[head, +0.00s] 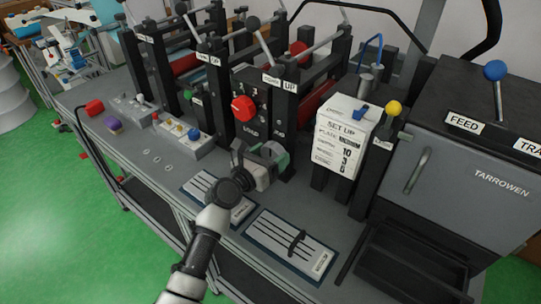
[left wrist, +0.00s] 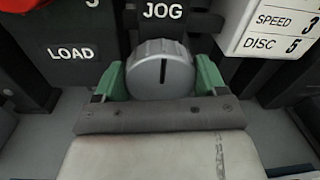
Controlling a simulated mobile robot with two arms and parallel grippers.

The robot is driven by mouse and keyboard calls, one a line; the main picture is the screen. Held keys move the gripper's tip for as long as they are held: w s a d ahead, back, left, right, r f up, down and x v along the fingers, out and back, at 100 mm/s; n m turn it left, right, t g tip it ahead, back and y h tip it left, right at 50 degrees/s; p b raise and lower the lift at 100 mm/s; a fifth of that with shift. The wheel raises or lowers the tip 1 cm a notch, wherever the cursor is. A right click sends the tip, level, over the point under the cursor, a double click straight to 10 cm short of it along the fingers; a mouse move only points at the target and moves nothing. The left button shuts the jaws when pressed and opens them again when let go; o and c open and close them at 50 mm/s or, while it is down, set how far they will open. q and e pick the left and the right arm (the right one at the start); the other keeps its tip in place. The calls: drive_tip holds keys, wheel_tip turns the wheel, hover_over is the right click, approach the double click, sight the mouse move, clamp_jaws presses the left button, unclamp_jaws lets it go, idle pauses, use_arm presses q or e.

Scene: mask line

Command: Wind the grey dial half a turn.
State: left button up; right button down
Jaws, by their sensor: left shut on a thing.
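The grey dial (left wrist: 152,80) shows in the left wrist view, below a JOG label, on the dark machine front. Its black pointer line stands nearly upright. My left gripper (left wrist: 160,82) is shut on the dial, with a green finger on each side of it. In the head view my left gripper (head: 272,154) reaches the lower front of the machine, right of the LOAD label, and mostly hides the dial. My right gripper is in neither view.
A red knob (head: 244,108) sits up and left of my left gripper. A white SET UP card (head: 347,135) stands to the right. Two striped sheets lie on the bench in front, one of them (head: 290,243) with a dark tool. A grey TARROWEN machine (head: 470,180) fills the right side.

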use_arm(q)
drive_tip(key=shift+m, duration=0.3)
drive_tip(key=m+p, duration=0.1)
drive_tip(key=m, duration=0.2)
drive_tip(key=shift+r, duration=0.1)
drive_tip(key=m, duration=0.5)
drive_tip(key=shift+s+d+m+y, duration=0.1)
drive_tip(key=shift+m+y, duration=0.2)
drive_tip(key=shift+m, duration=0.1)
drive_tip(key=m, duration=0.9)
drive_tip(key=shift+d+f+m+y, duration=0.1)
drive_tip(key=shift+f+m+y, duration=0.1)
drive_tip(key=shift+m+y, duration=0.1)
drive_tip(key=o, duration=0.9)
